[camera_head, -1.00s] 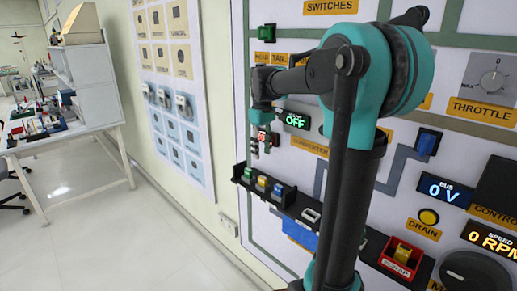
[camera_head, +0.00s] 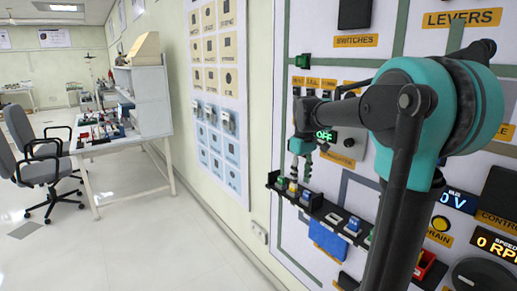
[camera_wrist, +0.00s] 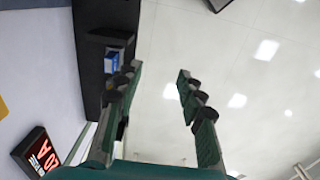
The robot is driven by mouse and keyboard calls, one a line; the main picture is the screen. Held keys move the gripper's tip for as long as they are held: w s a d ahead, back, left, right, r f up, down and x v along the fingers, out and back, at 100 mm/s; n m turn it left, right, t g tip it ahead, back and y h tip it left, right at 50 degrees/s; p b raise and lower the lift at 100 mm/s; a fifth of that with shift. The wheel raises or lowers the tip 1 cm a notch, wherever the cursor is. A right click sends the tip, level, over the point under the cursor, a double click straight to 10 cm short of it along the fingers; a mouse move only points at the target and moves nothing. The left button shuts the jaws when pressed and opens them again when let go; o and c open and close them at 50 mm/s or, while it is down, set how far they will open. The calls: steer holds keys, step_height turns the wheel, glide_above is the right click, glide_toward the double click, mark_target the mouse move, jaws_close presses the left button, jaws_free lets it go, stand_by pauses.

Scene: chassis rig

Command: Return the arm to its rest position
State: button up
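My gripper (camera_head: 296,172) hangs fingers down at the left end of the dark wall shelf (camera_head: 321,211) in the head view. In the wrist view my gripper (camera_wrist: 158,92) has its two green fingers well apart, with nothing between them. The dark shelf edge (camera_wrist: 92,75) and a small blue block (camera_wrist: 112,61) show beside the left finger. I cannot tell whether the fingers touch the shelf. My arm is bent, its teal joint high at the right of the head view.
At left stand a white workbench (camera_head: 150,102) and grey chairs (camera_head: 48,160). The floor between is clear.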

steer(key=s+d+f+m+t, duration=0.2)
steer(key=s+f+m, duration=0.1)
steer(key=s+f, duration=0.8)
steer(key=s+d+f+m+t, duration=0.2)
steer(key=s+f+m, duration=0.2)
steer(key=s+f, duration=0.6)
steer(key=shift+s+f, duration=0.35)
